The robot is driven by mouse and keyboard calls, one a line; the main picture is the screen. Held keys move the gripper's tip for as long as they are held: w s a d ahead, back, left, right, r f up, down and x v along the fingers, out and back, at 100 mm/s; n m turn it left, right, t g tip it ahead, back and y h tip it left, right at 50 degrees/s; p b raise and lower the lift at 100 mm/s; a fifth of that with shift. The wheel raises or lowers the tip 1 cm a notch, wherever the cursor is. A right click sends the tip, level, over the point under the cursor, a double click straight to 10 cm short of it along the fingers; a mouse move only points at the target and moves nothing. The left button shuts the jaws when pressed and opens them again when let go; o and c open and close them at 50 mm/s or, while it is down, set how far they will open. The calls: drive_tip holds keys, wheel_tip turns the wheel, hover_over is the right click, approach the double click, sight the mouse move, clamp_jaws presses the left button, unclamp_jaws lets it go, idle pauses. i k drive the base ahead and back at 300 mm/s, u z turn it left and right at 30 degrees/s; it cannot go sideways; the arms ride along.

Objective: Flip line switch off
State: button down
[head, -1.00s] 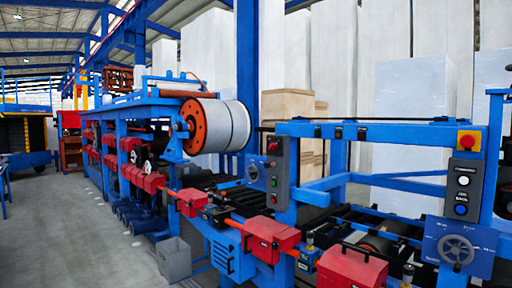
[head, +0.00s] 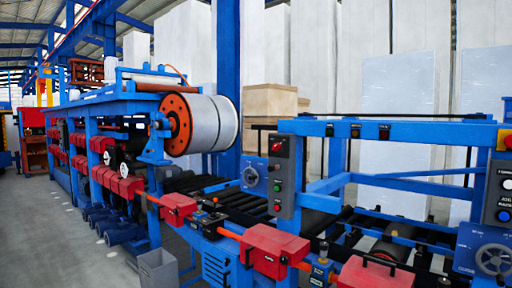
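I cannot tell for sure which control is the line switch. A grey control box (head: 281,190) stands on the blue machine frame near the picture's middle. It carries a red knob (head: 276,146) at the top and small buttons, one of them green (head: 277,187), below. A dark lever-like bar sticks out left of the box's top. At the right edge, a yellow box with a red knob (head: 507,141) sits above a second grey panel (head: 502,190) with white, black and blue buttons; both are cut off by the picture edge. The knobs' positions cannot be read. My gripper is not in view.
The blue production line (head: 120,110) runs from back left to front right, with a large white roll (head: 210,124) on it.

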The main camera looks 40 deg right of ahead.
sight(277, 146)
drive_tip(key=u, duration=0.05)
drive_tip(key=i, duration=1.8)
drive_tip(key=u, duration=0.05)
